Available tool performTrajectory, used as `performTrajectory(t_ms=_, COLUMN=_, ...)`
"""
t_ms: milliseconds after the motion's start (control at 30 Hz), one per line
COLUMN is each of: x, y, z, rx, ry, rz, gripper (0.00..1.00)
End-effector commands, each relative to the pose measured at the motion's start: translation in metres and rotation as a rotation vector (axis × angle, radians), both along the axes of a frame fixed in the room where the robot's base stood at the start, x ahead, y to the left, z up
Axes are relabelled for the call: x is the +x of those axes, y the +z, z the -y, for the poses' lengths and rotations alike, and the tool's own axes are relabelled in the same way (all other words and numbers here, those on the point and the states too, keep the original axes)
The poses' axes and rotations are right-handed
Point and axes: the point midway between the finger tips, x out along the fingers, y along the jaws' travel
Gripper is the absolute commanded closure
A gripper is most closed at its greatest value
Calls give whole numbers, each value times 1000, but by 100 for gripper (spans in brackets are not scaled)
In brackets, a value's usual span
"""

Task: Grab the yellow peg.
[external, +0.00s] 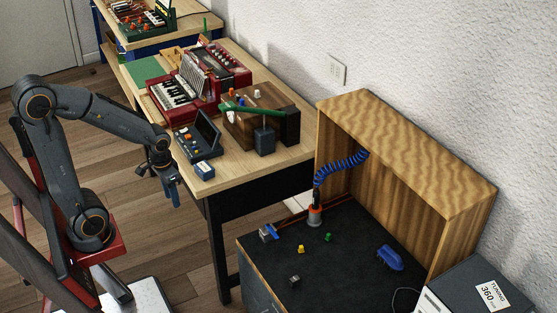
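A small yellow piece (301,248), which looks like the yellow peg, is on the black-topped table at lower centre. It is too small to make out its exact shape. My gripper (173,194) hangs at the end of my arm on the left, pointing down, in front of the wooden bench's near edge. It is well to the left of the yellow piece and apart from it. Nothing shows held in it. Its fingers are too small and dark to tell their opening.
Near the yellow piece are a small green piece (328,237), a grey piece (295,278), a blue-and-grey piece (268,233) and an orange-grey stand (315,215) with a coiled blue cord (340,168). A blue object (390,258) lies right. A wooden cabinet (400,165) rises behind.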

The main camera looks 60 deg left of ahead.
Motion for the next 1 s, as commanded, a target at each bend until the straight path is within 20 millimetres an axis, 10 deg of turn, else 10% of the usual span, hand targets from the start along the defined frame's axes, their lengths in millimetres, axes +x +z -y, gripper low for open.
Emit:
performTrajectory(t_ms=467, x=79, y=-43, z=65, rx=-7, ry=-230, rz=115, gripper=66)
performTrajectory(t_ms=1000, x=268, y=-81, z=171, rx=185, ry=-1200, rz=-118, gripper=66)
